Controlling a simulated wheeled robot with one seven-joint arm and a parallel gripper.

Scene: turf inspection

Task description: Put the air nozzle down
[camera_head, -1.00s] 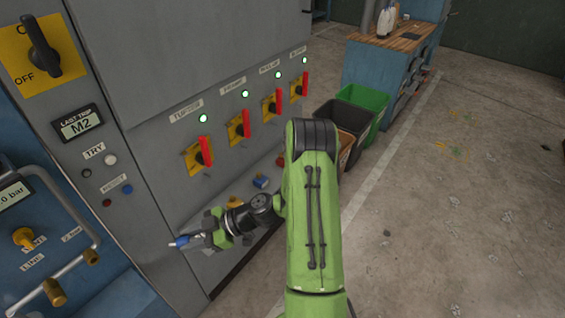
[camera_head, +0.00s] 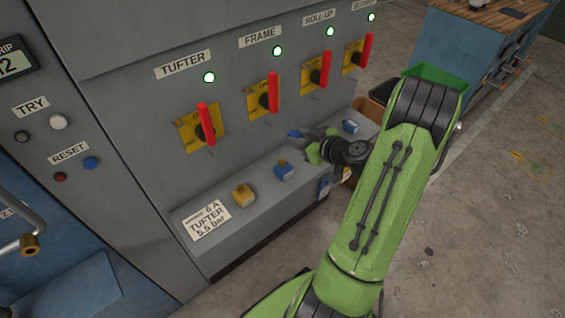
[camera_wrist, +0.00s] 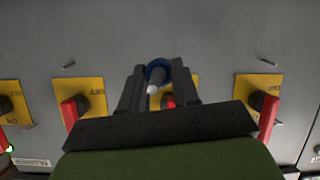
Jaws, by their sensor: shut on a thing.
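The air nozzle (camera_head: 294,134), blue with a pale tip in the wrist view (camera_wrist: 155,80), is between the fingers of my gripper (camera_head: 311,145). My gripper is shut on it, and both dark fingers (camera_wrist: 157,85) flank it in the wrist view. In the head view the nozzle is in front of the grey cabinet, around the grey ledge (camera_head: 240,222) below the red-handled switches. I cannot tell whether it touches the ledge. Part of the nozzle is hidden by the fingers.
A yellow fitting (camera_head: 243,196), a blue fitting (camera_head: 284,172) and another blue one (camera_head: 350,127) sit on the ledge. Red switch handles (camera_head: 206,124) stick out above. A green bin (camera_head: 440,75) stands behind my arm. Open floor (camera_head: 480,220) lies at right.

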